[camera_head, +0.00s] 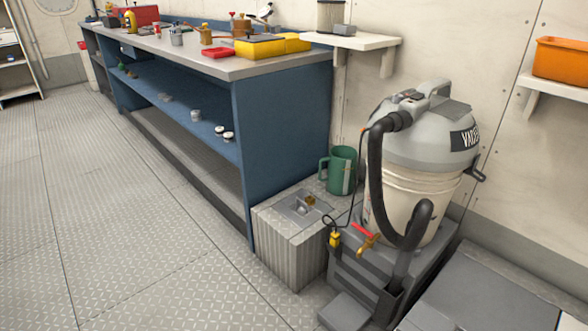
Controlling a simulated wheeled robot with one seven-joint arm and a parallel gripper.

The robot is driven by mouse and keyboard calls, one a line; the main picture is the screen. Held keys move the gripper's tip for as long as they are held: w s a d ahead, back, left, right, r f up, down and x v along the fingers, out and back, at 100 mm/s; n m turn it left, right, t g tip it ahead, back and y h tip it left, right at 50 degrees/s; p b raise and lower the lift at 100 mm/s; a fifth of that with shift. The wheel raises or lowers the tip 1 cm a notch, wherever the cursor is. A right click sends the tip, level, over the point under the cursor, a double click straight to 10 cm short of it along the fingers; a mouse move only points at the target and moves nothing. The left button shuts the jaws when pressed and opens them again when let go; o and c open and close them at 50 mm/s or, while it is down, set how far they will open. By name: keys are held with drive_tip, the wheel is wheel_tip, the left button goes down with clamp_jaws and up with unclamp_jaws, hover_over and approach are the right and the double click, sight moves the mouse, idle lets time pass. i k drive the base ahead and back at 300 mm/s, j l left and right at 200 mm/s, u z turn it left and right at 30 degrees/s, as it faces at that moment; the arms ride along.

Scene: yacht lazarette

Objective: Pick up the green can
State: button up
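A green can (335,172) with a side handle and a pale vertical stripe stands upright on a ribbed metal box (287,243). It is at the box's back, close to the wall, between the blue workbench and a grey vacuum. The vacuum's hose passes just to the right of the can. My gripper is not in view.
The vacuum (425,130) sits on a grey stand (355,275) right of the can. A cable with a yellow end (335,239) hangs in front. The blue workbench (287,135) stands left. A wall shelf (352,40) is above. The left floor is clear.

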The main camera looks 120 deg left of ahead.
sight(337, 171)
drive_tip(key=u, duration=3.65)
drive_tip(key=i+j, duration=0.35)
drive_tip(key=i, duration=0.25)
drive_tip(key=i+j, duration=0.35)
drive_tip(key=i, duration=0.25)
drive_tip(key=i+j+z, duration=0.1)
drive_tip(key=i+j, duration=0.2)
drive_tip(key=i, duration=0.25)
drive_tip(key=i+j, duration=0.4)
drive_tip(key=i, duration=0.2)
